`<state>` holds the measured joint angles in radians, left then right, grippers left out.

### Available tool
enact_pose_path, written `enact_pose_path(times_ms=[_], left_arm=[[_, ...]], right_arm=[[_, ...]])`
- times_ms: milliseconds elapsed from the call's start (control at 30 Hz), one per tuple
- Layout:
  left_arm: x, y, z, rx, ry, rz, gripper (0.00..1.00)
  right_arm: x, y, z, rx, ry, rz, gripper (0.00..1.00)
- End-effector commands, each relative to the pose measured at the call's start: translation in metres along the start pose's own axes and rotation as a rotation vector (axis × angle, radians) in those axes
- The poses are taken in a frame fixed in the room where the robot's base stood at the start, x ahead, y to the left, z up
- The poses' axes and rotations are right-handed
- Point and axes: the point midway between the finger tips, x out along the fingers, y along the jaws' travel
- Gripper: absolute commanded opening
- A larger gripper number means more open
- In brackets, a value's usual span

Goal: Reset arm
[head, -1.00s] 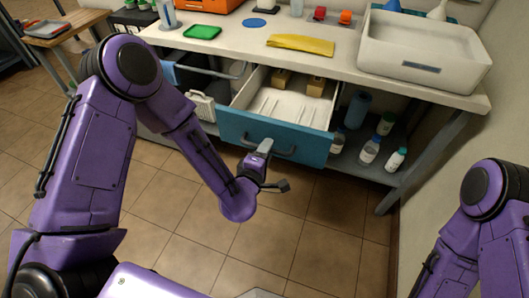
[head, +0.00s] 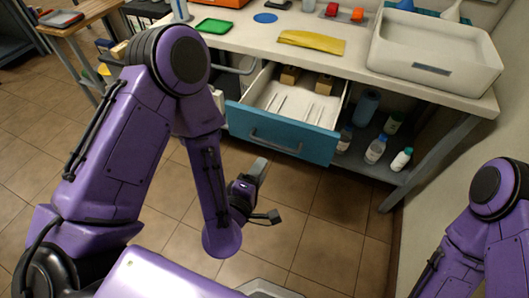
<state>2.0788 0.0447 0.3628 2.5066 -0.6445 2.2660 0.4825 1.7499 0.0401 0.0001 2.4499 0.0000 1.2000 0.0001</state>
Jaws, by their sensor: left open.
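My left arm comes in from the left of the head view, bent at the elbow. Its gripper (head: 264,194) is open and empty, in front of and below the blue-fronted drawer (head: 283,132), apart from its handle. The drawer is pulled out and holds small brown blocks and several thin light items. My right arm shows at the right edge; its gripper is out of the picture.
The workbench (head: 360,68) carries a white basin (head: 432,55), a yellow cloth (head: 311,42), a green tray (head: 214,26) and a blue disc (head: 265,18). Bottles (head: 375,149) stand on the lower shelf. A wooden table (head: 84,14) is at the far left. The tiled floor in front is clear.

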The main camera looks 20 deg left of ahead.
Motion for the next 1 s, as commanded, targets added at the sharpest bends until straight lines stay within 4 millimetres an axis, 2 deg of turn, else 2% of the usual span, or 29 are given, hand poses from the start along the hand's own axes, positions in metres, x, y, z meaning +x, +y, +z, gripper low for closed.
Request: enact_pose_path(times_ms=[200,267,333,367,467,500,600,633,700,800,900,1000], left_arm=[[0.000,0.000,0.000,0.008,-0.001,0.000,0.41],[0.000,-0.004,0.005,0.067,-0.028,-0.020,0.41],[0.001,-0.017,0.010,0.211,-0.071,-0.082,0.41],[0.001,-0.028,0.009,0.302,-0.087,-0.127,0.41],[-0.014,-0.096,-0.021,0.661,-0.155,-0.399,0.41],[-0.028,-0.125,-0.040,0.778,-0.189,-0.529,0.41],[-0.071,-0.183,-0.083,0.956,-0.265,-0.813,0.41],[-0.084,-0.196,-0.095,0.987,-0.282,-0.884,0.41],[-0.112,-0.217,-0.119,1.026,-0.299,-1.017,0.41],[-0.138,-0.232,-0.142,1.043,-0.283,-1.115,0.41],[-0.149,-0.239,-0.144,1.044,-0.296,-1.141,0.41],[-0.149,-0.239,-0.144,1.042,-0.296,-1.140,0.41]], right_arm=[[0.000,0.000,0.000,0.000,0.000,0.000,0.00],[0.000,0.000,0.000,0.000,0.000,0.000,0.00],[0.000,0.000,0.000,0.000,0.000,0.000,0.00],[0.000,0.000,0.000,0.000,0.000,0.000,0.00],[0.000,0.000,0.000,0.000,0.000,0.000,0.00],[0.000,0.000,0.000,0.000,0.000,0.000,0.00],[0.000,0.000,0.000,0.000,0.000,0.000,0.00],[0.000,0.000,0.000,0.000,0.000,0.000,0.00],[0.000,0.000,0.000,0.000,0.000,0.000,0.00],[0.000,0.000,0.000,0.000,0.000,0.000,0.00],[0.000,0.000,0.000,0.000,0.000,0.000,0.00],[0.000,0.000,0.000,0.000,0.000,0.000,0.00]])
